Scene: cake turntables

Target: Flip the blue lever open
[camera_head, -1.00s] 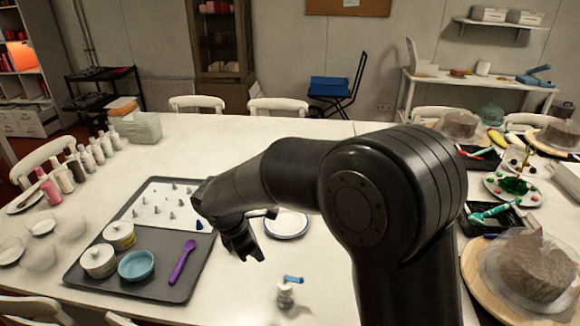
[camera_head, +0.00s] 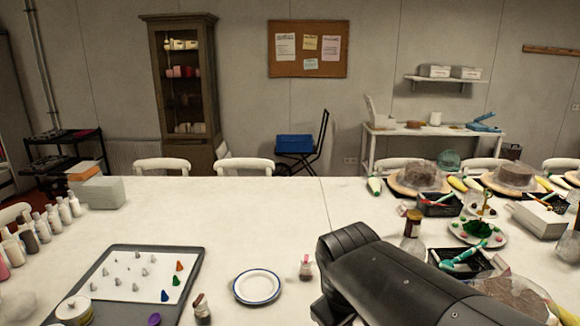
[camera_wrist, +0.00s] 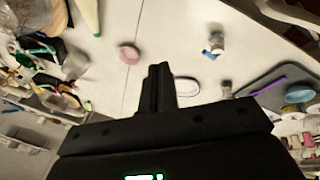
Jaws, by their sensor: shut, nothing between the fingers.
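The blue lever (camera_wrist: 208,52) shows in the wrist view on a small pale jar-like fitting (camera_wrist: 217,40) standing on the white table. It is small and blurred there, and its exact angle cannot be told. In the head view now, neither the lever nor its fitting can be made out. My gripper (camera_wrist: 160,68) shows in the wrist view with its two dark fingers together and nothing between them. It is apart from the lever, which appears to the right of and above the fingertips in that picture. In the head view only my arm shows, at the lower right.
A rimmed plate (camera_head: 257,287) and small bottles (camera_head: 306,268) (camera_head: 202,309) stand near a grey tray (camera_head: 190,262). Cakes, dishes and tools crowd the table's right side. The table's middle (camera_head: 240,215) is mostly clear.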

